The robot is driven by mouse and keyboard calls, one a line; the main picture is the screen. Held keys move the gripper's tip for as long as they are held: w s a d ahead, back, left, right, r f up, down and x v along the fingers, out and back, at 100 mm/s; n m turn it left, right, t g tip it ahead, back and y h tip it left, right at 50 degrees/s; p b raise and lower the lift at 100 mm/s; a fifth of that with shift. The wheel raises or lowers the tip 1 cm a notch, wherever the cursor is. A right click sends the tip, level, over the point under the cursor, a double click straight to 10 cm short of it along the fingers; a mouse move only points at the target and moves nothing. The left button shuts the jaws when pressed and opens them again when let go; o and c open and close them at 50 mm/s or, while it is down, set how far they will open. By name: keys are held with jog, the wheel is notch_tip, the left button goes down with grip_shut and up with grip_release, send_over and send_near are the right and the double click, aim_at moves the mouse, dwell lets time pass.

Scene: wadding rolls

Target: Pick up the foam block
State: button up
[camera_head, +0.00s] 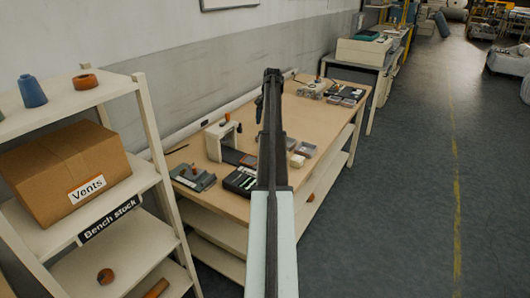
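My arm rises through the middle of the picture, with my gripper (273,78) at its far upper end, above the workbench. The gripper is small and dark here, and I cannot tell whether its fingers are open or shut. A small pale block (298,160) lies on the bench just right of my arm. It may be the foam block, but it is too small to be sure. My arm hides part of the bench top.
The wooden workbench (235,202) carries a pale press-like device (218,140), grey trays (306,149) and dark boxes (240,181). A shelf rack at the left holds a cardboard box (66,170) marked "Vents". The floor (410,200) at the right is clear.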

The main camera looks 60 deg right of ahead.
jog(key=shift+m+g, duration=0.5)
jog(key=f, duration=0.5)
jog(key=w+d+f, duration=0.1)
jog(key=f, duration=0.8)
jog(key=shift+w+d+f, duration=0.15)
jog(key=shift+d+f, duration=0.2)
jog(key=c, duration=1)
